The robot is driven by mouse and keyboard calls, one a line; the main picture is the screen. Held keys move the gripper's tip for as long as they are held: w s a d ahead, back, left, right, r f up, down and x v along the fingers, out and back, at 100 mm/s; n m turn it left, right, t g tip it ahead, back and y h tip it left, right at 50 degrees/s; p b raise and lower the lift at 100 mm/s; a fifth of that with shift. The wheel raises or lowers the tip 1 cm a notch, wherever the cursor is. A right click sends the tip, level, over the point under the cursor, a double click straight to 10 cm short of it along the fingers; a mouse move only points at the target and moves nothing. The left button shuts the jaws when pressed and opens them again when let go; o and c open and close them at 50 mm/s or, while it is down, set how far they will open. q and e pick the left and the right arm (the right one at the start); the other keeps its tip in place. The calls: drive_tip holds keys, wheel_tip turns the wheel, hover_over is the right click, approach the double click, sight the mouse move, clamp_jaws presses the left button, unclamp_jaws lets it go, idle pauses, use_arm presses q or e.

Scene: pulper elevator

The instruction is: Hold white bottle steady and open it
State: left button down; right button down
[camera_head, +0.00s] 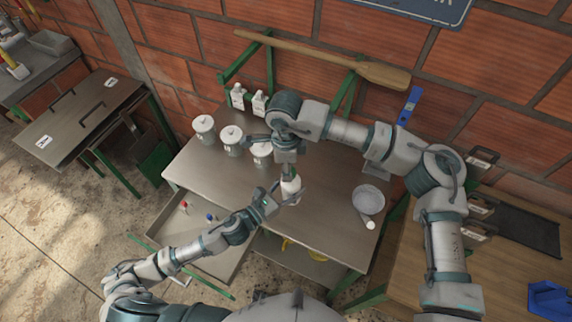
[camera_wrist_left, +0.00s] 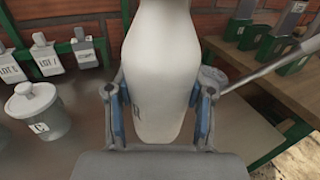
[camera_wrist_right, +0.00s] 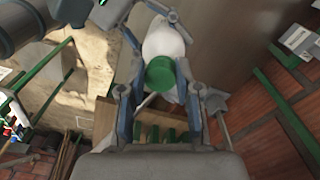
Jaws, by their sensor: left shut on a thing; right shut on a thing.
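The white bottle (camera_head: 291,189) is upright above or on the front part of the metal table (camera_head: 326,212); whether its base touches the table I cannot tell. My left gripper (camera_head: 275,197) is shut around the bottle's body, which fills the middle of the left wrist view (camera_wrist_left: 158,70). My right gripper (camera_head: 289,170) comes down from above at the bottle's top. In the right wrist view its fingers are shut on the green cap (camera_wrist_right: 160,74), with the white body beyond. The cap sits at the bottle's neck; any gap between them is hidden.
Several white-lidded jars (camera_head: 231,135) and small white bottles (camera_head: 238,96) stand at the table's back left. An open drawer (camera_head: 200,238) juts out at front left. A brick wall (camera_head: 300,40) closes the back.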

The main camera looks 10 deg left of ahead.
use_arm(q)
drive_tip(key=shift+w+d, duration=0.15)
use_arm(e)
drive_tip(key=shift+s+d, duration=0.25)
drive_tip(key=shift+d, duration=0.1)
use_arm(q)
drive_tip(key=shift+a, duration=0.3)
use_arm(e)
drive_tip(key=shift+a, duration=0.2)
drive_tip(key=shift+r, duration=0.25)
use_arm(q)
drive_tip(key=shift+d+f, duration=0.1)
drive_tip(key=shift+f, duration=0.1)
use_arm(e)
drive_tip(key=shift+d+r, duration=0.1)
drive_tip(key=shift+r, duration=0.55)
use_arm(q)
drive_tip(key=shift+r, duration=0.15)
use_arm(e)
drive_tip(key=shift+r, duration=0.3)
